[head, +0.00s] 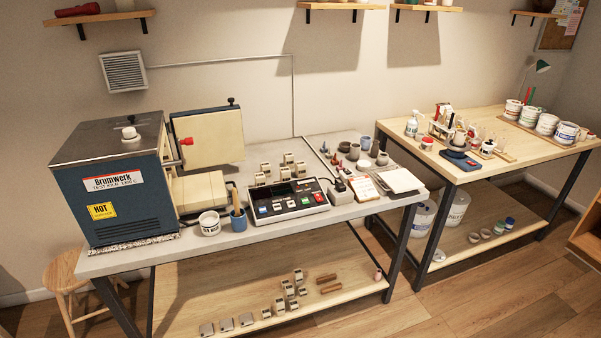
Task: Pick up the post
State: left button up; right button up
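No single object stands out clearly as the post. Several small cream blocks (288,158), which look like kiln posts, stand on the grey table behind the control box. More similar cream blocks (298,275) stand on the wooden lower shelf, with two brown rods (326,278) beside them. They are too small to tell apart well. Neither of my grippers is in view.
A dark blue kiln (122,215) with a HOT label stands on the left of the grey table (345,212). The control box (290,201), a white tub (209,223) and a blue cup (238,221) crowd its front. A wooden stool (62,272) stands at left.

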aim_at(300, 167)
jog(key=u, duration=0.9)
jog(key=i+l+u, duration=0.1)
jog(key=l+u, duration=0.55)
jog(key=i+l, duration=0.1)
jog(key=l, duration=1.1)
jog(key=i, duration=0.05)
